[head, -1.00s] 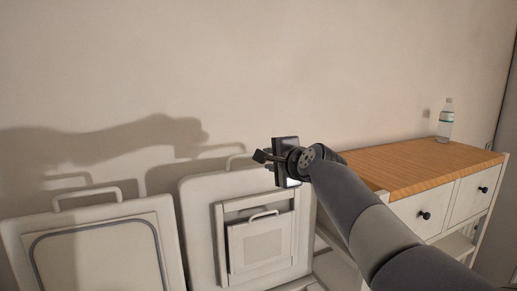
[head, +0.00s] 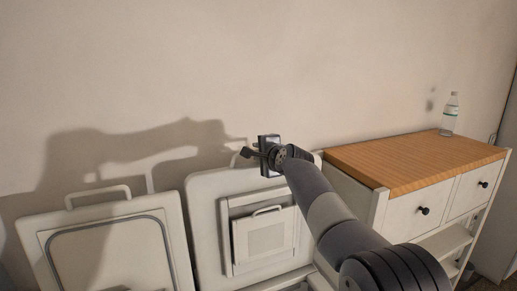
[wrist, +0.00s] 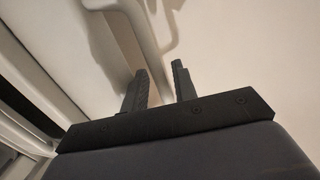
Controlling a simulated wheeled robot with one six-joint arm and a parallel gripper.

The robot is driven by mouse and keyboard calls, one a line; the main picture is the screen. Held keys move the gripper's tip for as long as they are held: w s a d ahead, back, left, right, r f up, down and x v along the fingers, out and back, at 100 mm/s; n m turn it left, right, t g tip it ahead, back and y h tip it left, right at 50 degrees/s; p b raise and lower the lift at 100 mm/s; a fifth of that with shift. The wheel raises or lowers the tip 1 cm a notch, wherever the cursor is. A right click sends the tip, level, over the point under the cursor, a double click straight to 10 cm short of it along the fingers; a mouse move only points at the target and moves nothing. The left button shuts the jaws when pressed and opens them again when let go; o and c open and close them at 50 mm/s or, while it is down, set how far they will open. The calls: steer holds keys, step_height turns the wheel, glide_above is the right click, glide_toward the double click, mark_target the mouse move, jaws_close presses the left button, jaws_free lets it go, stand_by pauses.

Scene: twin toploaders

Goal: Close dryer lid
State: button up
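Two white toploader lids stand raised against the wall in the head view. The left lid (head: 80,225) has a grey rounded seal line and a handle loop on its top edge. The right lid (head: 205,215) has a square inner panel with a small handle (head: 267,210). I cannot tell for sure which one is the dryer's. My gripper (head: 247,152) is at the top edge of the right lid, near where its top handle would be.
A white cabinet with a wooden top (head: 410,160) stands to the right of the lids, with a water bottle (head: 450,114) on its far right end. The wall is close behind the lids.

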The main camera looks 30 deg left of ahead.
steer(key=shift+a, duration=0.15)
steer(key=shift+c, duration=0.6)
jaws_close()
